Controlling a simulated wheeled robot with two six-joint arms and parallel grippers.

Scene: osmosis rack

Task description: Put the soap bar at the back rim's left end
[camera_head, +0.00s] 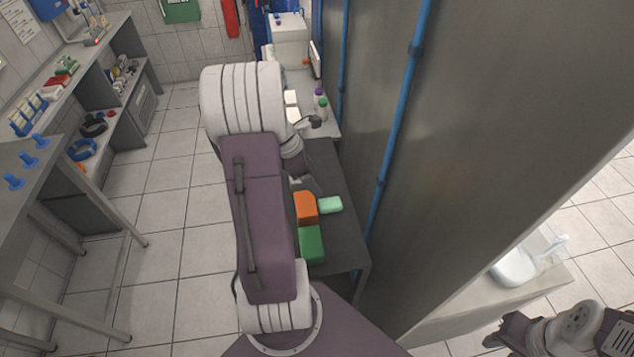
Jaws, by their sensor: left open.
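A pale mint-green bar (330,204), which looks like the soap bar, lies on a dark grey bench top (345,240) against the tall grey panel. An orange block (305,208) sits just left of it, and a darker green block (312,246) sits nearer me. My left gripper (312,187) is open above the bench, just beyond the orange block and the bar. My left arm hides part of its jaws and the bench's left side. Part of my right arm with its gripper (496,338) shows at the bottom right; its jaws are unclear. I cannot tell which edge is the back rim.
The tall grey panel (480,130) with blue pipes (398,110) closes off the bench's right side. Bottles (321,102) and white items stand farther back. A white basin-like object (515,266) rests on a counter at right. Shelves and a table stand left, with clear floor between.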

